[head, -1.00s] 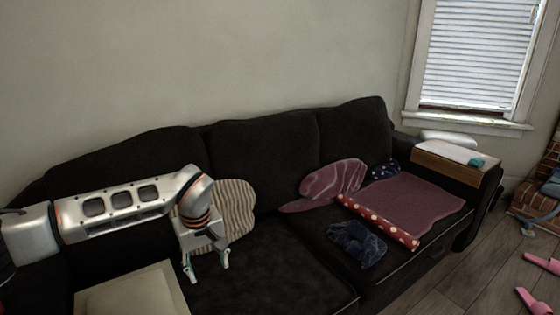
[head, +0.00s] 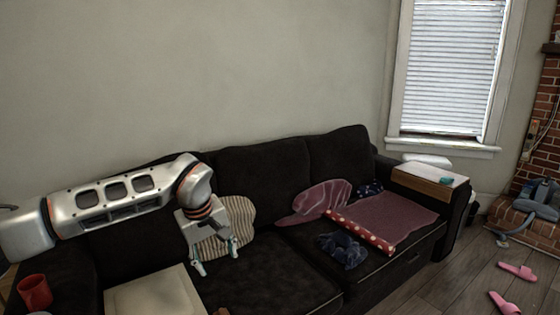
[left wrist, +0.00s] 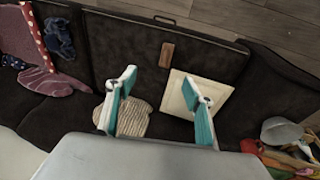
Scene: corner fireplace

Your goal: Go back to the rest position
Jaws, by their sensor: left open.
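My left gripper (head: 217,266) is open and empty over the dark sofa (head: 275,268), in front of a striped cushion (head: 240,215). In the left wrist view its two teal fingers (left wrist: 157,104) stand wide apart, with nothing between them but the sofa below. The striped cushion (left wrist: 130,117) lies just behind the left finger there. A pale square board (left wrist: 185,95) shows by the right finger, and also under my arm in the head view (head: 155,294). My right gripper is in neither view.
A red cup (head: 35,291) stands at the lower left. A mauve blanket (head: 395,216), a polka-dot roll (head: 362,231) and a dark blue cloth (head: 343,249) lie on the sofa's right seat. Pink slippers (head: 517,271) lie on the wooden floor at right. A brick fireplace (head: 545,130) stands beyond.

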